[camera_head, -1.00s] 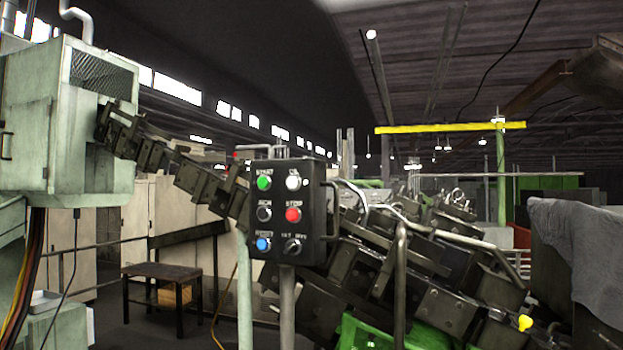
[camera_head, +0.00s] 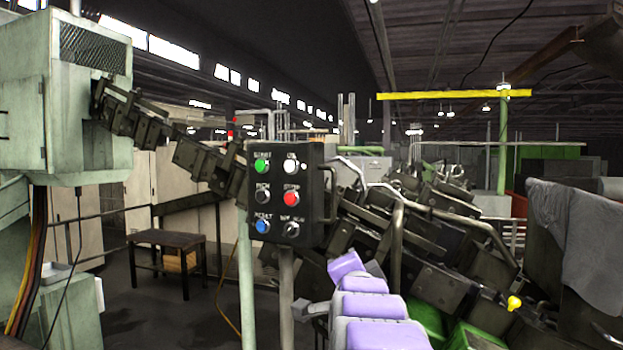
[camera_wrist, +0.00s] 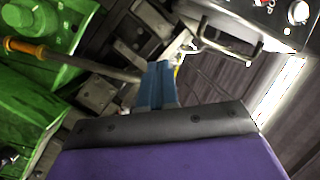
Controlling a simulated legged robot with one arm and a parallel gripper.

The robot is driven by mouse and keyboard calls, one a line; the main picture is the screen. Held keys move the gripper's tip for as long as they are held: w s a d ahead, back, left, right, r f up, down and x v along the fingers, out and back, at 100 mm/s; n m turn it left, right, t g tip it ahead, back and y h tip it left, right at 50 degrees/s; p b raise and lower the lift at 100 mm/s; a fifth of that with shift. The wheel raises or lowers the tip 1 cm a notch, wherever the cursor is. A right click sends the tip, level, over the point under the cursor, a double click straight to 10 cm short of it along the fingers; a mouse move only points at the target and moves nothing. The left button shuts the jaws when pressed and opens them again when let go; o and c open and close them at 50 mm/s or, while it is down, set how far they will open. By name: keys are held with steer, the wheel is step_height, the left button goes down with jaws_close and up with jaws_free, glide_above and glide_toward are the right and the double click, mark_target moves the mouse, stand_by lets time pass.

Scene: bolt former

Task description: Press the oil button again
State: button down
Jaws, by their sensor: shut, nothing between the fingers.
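The black control panel (camera_head: 275,205) stands upright on a post in the head view. The white oil button (camera_head: 291,166) is at its top right, above the red stop button (camera_head: 291,198). The wrist view shows a corner of the panel at top right, with a white button (camera_wrist: 299,12) that looks like the oil button. My gripper (camera_wrist: 158,85) shows its blue fingers shut and empty, apart from the panel. In the head view my purple arm rises from the bottom, below and right of the panel; the fingers are not clear there.
A curved handle (camera_head: 330,195) sticks out from the panel's right side. Pipe rails (camera_head: 398,240) and dark machinery (camera_head: 440,285) stand close on the right. Green machine parts (camera_wrist: 30,75) fill the left of the wrist view. A small table (camera_head: 168,240) stands back left.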

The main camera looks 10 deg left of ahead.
mark_target(291, 166)
steer(key=s+a+r+m+t+y+p, duration=0.1)
steer(key=s+a+r+t+y, duration=0.15)
steer(key=a+r, duration=0.6)
steer(key=s+a+r+m+t+y+p, duration=0.1)
steer(key=s+a+r+t+y+p, duration=0.2)
steer(key=a+r, duration=0.55)
steer(key=shift+y, duration=0.25)
steer(key=shift+w+d+f+p, duration=0.1)
steer(key=shift+w+d+p, duration=0.35)
steer(key=shift+w, duration=1.1)
steer(key=shift+w+d+r+p, duration=0.1)
steer(key=shift+w+d+p, duration=0.4)
steer(key=shift+w, duration=1.1)
steer(key=shift+w+d+f+p, duration=0.1)
steer(key=shift+w+d+p, duration=0.35)
steer(key=shift+w, duration=1.1)
